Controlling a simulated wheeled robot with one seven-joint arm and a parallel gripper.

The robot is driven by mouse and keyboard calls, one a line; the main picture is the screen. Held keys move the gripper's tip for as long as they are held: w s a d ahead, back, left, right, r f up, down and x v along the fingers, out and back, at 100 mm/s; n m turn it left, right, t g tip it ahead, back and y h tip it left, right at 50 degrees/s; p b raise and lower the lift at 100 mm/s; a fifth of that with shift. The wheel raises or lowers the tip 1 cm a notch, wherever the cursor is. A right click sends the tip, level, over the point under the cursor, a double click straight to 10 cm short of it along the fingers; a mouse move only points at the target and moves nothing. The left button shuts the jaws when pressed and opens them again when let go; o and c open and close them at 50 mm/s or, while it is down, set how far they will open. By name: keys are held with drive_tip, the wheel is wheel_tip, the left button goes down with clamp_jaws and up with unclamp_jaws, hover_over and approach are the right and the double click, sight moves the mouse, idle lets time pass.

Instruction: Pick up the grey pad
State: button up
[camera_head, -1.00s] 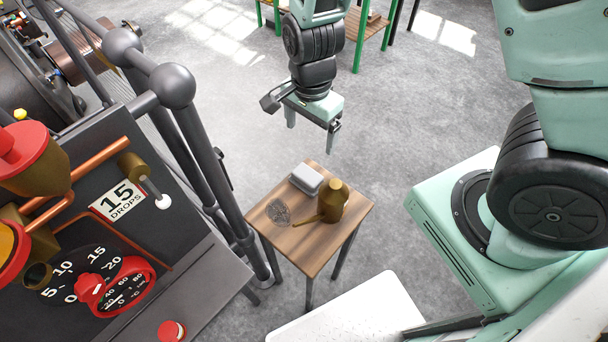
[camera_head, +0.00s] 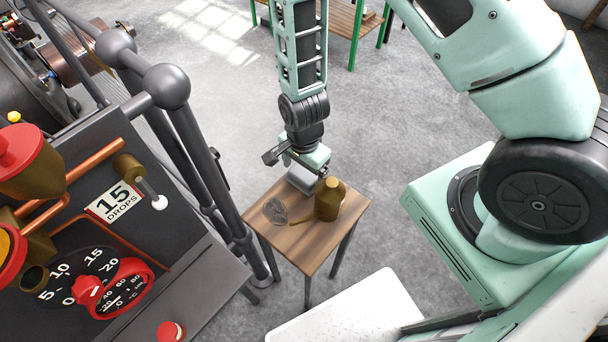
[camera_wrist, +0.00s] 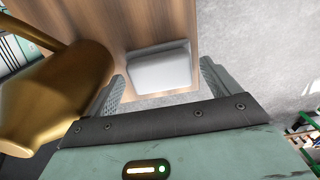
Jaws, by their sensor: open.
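The grey pad (camera_wrist: 158,68) is a light grey block with rounded corners, lying on the small wooden table. In the wrist view it lies ahead of and between the two fingers of my gripper (camera_wrist: 160,85), which are open and apart from it at either side. In the head view the pad (camera_head: 301,181) shows at the table's far edge, partly hidden by my gripper (camera_head: 304,168) just above it. I cannot tell the exact height of the fingers over the table.
A brass oil can (camera_head: 329,200) stands close to the right of the pad; in the wrist view it looms at the left, near a finger. A grey wire-like clump (camera_head: 275,212) lies on the wooden table (camera_head: 305,247). A dark machine panel (camera_head: 150,265) with railings stands left.

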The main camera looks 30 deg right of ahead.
sight(304, 173)
drive_tip(key=shift+f, duration=0.9)
drive_tip(key=c, duration=0.8)
wheel_tip(304, 173, up, 18)
drive_tip(key=shift+p, duration=0.35)
drive_tip(key=shift+o, duration=0.9)
drive_tip(key=shift+c, duration=0.2)
